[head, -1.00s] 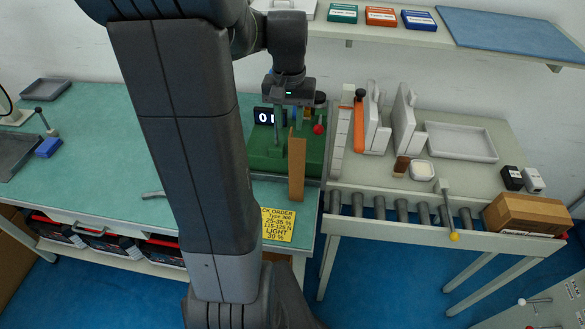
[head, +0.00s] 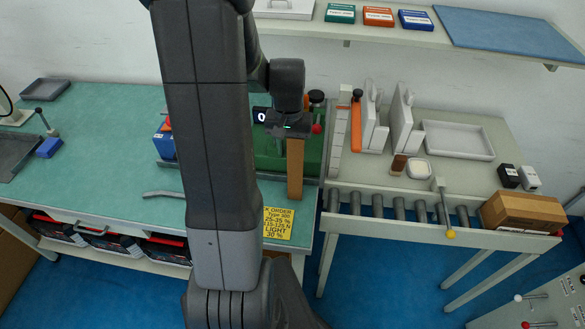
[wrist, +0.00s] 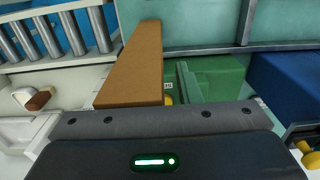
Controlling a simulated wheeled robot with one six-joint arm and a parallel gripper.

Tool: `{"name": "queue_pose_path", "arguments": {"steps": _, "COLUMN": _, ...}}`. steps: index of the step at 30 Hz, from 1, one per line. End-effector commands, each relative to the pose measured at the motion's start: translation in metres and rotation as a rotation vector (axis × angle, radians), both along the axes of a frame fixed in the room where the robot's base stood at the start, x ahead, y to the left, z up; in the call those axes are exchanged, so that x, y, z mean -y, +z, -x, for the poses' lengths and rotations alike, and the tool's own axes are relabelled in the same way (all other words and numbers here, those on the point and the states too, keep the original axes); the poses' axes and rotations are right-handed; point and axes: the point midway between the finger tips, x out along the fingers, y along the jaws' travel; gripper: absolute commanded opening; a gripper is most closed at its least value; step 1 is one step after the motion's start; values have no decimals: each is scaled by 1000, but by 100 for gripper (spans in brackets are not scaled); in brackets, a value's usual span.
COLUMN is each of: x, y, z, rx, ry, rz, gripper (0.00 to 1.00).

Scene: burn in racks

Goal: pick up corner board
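The corner board is a tall, narrow brown board (head: 295,168) standing upright at the front right of a green block (head: 270,152) on the bench. In the wrist view the brown board (wrist: 137,62) extends away from just beyond the edge of my gripper's body. My gripper (head: 289,133) is low over the upper end of the board in the head view. Its fingers are hidden in both views, so I cannot tell whether they are open, or touch the board.
A small dark display (head: 261,115) and a red knob (head: 317,128) are close to my gripper. A yellow order card (head: 278,223) is at the bench front. Right of it stands a roller table (head: 390,207) with an orange-and-black tool (head: 356,125) and white holders.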

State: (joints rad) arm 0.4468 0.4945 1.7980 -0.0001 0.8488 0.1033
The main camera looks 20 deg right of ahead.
Motion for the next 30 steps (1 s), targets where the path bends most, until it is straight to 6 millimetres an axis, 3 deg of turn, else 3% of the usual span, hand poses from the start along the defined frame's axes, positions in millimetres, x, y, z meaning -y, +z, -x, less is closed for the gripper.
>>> {"name": "queue_pose_path", "arguments": {"steps": 2, "x": 0, "y": 0, "z": 0, "rx": 0, "ry": 0, "rz": 0, "gripper": 27}}
{"name": "queue_pose_path", "arguments": {"steps": 6, "x": 0, "y": 0, "z": 0, "rx": 0, "ry": 0, "rz": 0, "gripper": 0}}
{"name": "queue_pose_path", "arguments": {"steps": 20, "x": 0, "y": 6, "z": -1, "rx": 2, "ry": 0, "rz": 1, "gripper": 0}}
{"name": "queue_pose_path", "arguments": {"steps": 30, "x": 0, "y": 66, "z": -1, "rx": 5, "ry": 0, "rz": 2, "gripper": 0}}
